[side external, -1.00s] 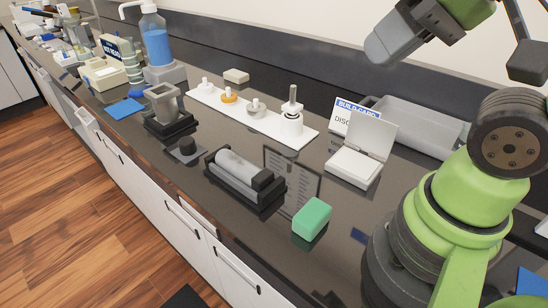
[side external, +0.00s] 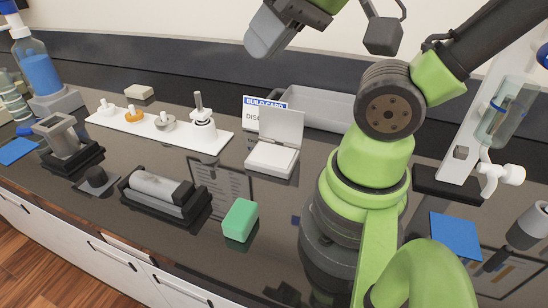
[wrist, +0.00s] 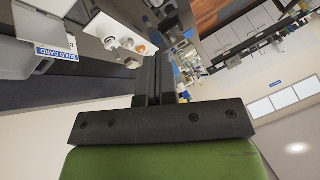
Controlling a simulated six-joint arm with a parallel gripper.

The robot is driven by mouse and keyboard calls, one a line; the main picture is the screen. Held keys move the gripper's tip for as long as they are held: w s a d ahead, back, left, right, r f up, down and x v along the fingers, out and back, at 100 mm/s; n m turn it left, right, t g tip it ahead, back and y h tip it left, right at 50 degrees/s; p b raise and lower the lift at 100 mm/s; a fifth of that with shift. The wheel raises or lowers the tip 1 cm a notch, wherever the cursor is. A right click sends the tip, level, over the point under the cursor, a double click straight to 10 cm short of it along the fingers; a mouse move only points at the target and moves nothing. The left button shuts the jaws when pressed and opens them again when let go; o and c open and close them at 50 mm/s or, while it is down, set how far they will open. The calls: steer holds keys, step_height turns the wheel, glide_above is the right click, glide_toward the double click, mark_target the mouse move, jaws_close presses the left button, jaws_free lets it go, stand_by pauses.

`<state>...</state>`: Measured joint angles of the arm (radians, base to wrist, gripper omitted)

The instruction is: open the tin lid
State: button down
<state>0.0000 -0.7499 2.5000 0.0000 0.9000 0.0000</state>
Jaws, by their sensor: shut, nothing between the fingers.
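A small white tin (side external: 271,160) stands on the dark counter left of my arm's base. Its grey-white lid (side external: 281,125) is raised at the back edge and stands nearly upright, so the tin is open. What is inside the tin cannot be made out. My gripper (side external: 267,34) is high above the counter, well above the tin and touching nothing. In the wrist view my gripper's fingers (wrist: 156,76) are together with nothing between them.
A build card (side external: 264,104) and a grey tray (side external: 325,108) stand behind the tin. A green block (side external: 240,220) and a black holder with a grey cylinder (side external: 163,190) lie in front. A white strip (side external: 140,128) with several fittings is to the left.

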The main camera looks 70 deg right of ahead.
steer(key=c, duration=1.4)
jaws_free()
steer(key=shift+w, duration=0.1)
steer(key=o, duration=0.6)
steer(key=shift+w+d+r+m+g+h, duration=0.2)
steer(key=shift+w+d+m+g, duration=0.15)
steer(key=shift+w, duration=0.25)
steer(key=shift+w+d+r+m+g+h, duration=0.1)
steer(key=shift+w+d+r+m+g, duration=0.2)
steer(key=shift+w+d, duration=0.2)
steer(key=w+d+m+g, duration=0.2)
steer(key=w+d, duration=0.2)
steer(key=m+g+y, duration=0.3)
steer(key=m+g, duration=0.4)
steer(key=m, duration=0.4)
glide_toward(284, 110)
steer(key=shift+t, duration=0.25)
steer(key=d, duration=0.1)
steer(key=d+f, duration=0.2)
steer(key=shift+w+d+f, duration=0.25)
steer(key=shift+d, duration=0.05)
steer(key=x, duration=0.9)
steer(key=shift+a+f, duration=0.25)
